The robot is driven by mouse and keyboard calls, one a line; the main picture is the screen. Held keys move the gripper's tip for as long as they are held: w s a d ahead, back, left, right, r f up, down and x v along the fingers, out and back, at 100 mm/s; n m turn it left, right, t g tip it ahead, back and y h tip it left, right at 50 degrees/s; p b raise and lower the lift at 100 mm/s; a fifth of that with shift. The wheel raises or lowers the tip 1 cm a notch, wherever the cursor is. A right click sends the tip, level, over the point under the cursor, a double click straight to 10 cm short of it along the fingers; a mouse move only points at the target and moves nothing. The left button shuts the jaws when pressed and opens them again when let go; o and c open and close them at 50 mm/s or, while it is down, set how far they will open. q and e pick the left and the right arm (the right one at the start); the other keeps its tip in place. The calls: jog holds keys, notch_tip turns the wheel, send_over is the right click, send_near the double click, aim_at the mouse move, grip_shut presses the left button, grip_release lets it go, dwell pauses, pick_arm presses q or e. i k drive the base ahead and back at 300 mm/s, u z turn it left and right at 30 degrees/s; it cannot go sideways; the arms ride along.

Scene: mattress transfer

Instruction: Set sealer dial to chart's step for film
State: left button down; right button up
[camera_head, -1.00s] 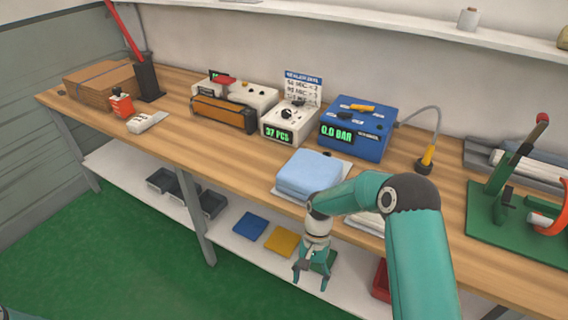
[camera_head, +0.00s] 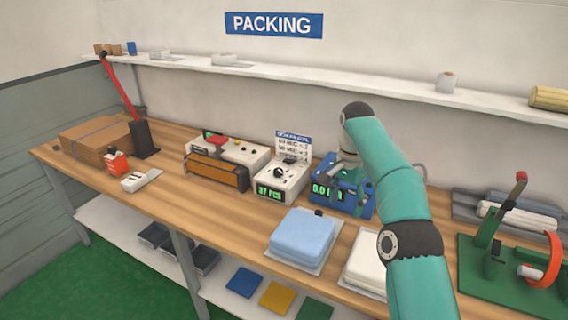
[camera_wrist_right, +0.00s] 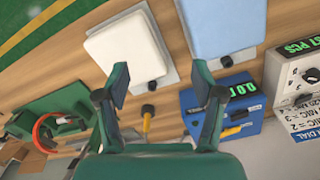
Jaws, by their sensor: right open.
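The sealer appears to be the long white machine (camera_head: 230,152) with an orange-brown front bar, left of centre on the bench; its dial setting is too small to read. The chart (camera_head: 293,145) stands behind a white box (camera_head: 281,180) that has a black knob and a green "37 PCS" display. Its lines pair MIC values with step numbers, only partly legible. I cannot tell which item is the film. My right gripper (camera_wrist_right: 160,78) is open and empty above the bench; in the head view it is by the blue box (camera_head: 360,203), partly hiding it. My left gripper is out of view.
A light blue folded stack (camera_head: 303,236) and a white stack (camera_head: 365,262) lie along the front edge. A green-based press (camera_head: 505,275) stands at right, cardboard (camera_head: 97,142) at left. A shelf (camera_head: 330,85) runs along the wall.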

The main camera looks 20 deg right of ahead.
aim_at(278, 172)
jog(key=i, duration=1.4)
jog(key=u, duration=0.05)
